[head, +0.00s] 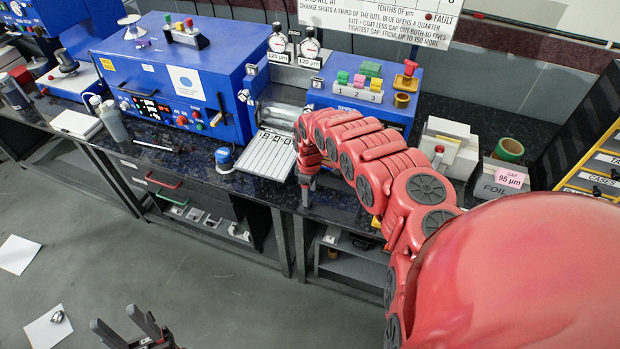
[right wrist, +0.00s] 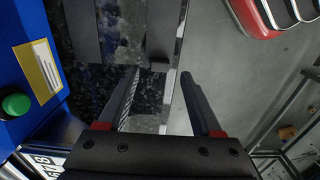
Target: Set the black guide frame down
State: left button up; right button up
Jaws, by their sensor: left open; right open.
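I cannot make out the black guide frame for certain in the head view. In the right wrist view, two dark flat bars (right wrist: 160,32) show at the top over the speckled counter, beyond my fingertips. They may be parts of the guide frame, but I cannot tell. My right gripper (head: 307,187) is at the counter's front edge, right of the pale grooved tray (head: 262,160). In the right wrist view its fingers (right wrist: 165,88) are spread with nothing between them. My left gripper (head: 128,326) is open and empty, low over the floor.
A blue machine (head: 180,65) stands left of the tray, and another blue unit (head: 345,98) with coloured buttons stands behind my right arm. A small blue-topped pot (head: 224,160) sits near the counter edge. A foil box (head: 499,180) is at right.

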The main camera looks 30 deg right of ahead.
notch_tip(320, 180, up, 7)
jog(key=b, duration=0.1)
jog(key=shift+r, duration=0.2)
jog(key=shift+r, duration=0.1)
dwell(0.4)
